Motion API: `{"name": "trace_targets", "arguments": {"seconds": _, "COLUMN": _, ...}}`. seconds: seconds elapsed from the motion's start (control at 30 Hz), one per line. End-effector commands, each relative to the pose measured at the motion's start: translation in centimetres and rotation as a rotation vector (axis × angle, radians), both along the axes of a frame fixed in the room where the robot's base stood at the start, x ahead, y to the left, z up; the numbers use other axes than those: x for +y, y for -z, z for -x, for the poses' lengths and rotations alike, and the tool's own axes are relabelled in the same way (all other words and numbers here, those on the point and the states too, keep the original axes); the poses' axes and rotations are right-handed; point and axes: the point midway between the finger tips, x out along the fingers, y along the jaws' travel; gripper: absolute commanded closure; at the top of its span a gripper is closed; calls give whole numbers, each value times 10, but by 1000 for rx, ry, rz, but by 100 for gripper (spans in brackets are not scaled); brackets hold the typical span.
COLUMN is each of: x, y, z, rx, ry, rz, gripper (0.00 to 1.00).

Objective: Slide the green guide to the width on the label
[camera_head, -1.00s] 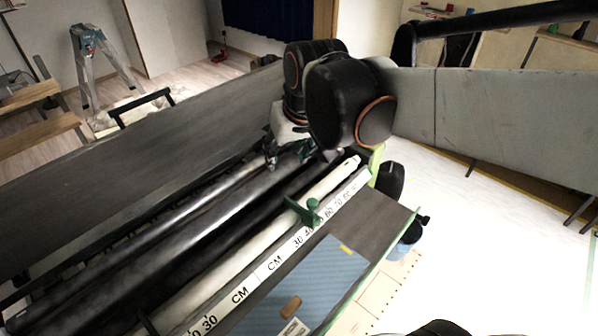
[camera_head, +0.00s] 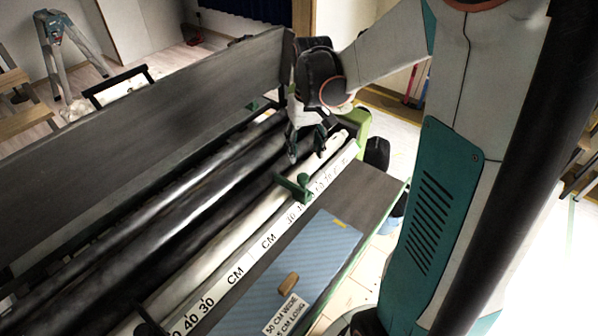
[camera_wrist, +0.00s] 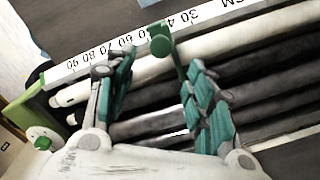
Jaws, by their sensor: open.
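The green guide (camera_head: 294,185) sits on the white roller beside the CM scale (camera_head: 268,240), and its round knob stands over the scale strip. In the wrist view the guide (camera_wrist: 161,45) is beyond my fingertips, with its knob near the 40 and 50 marks. The label (camera_head: 284,314) on the blue sheet reads 50 CM wide; its second line is partly unclear. My gripper (camera_head: 306,146) is open above the rollers, behind and slightly right of the guide. In the wrist view my gripper (camera_wrist: 160,65) has its teal fingers spread, with nothing held between them.
Black and white rollers (camera_head: 160,215) run lengthwise under my gripper. A tall dark panel (camera_head: 140,135) stands behind them. The blue sheet (camera_head: 310,265) with a wooden piece lies on the front shelf. A green end plate (camera_wrist: 38,112) bounds the machine's right end.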

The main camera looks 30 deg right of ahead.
Motion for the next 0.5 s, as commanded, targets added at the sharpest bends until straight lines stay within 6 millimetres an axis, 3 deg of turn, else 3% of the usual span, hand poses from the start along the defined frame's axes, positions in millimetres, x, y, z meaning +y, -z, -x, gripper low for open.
{"name": "trace_targets", "arguments": {"seconds": 0.03, "x": 1, "y": 14, "z": 0, "rx": 0, "ry": 0, "rz": 0, "gripper": 51}}
{"name": "trace_targets", "arguments": {"seconds": 0.2, "x": 2, "y": 48, "z": -1, "rx": -1, "ry": -1, "rz": 0, "gripper": 51}}
{"name": "trace_targets", "arguments": {"seconds": 0.5, "x": 4, "y": 88, "z": -1, "rx": -1, "ry": -1, "rz": 0, "gripper": 51}}
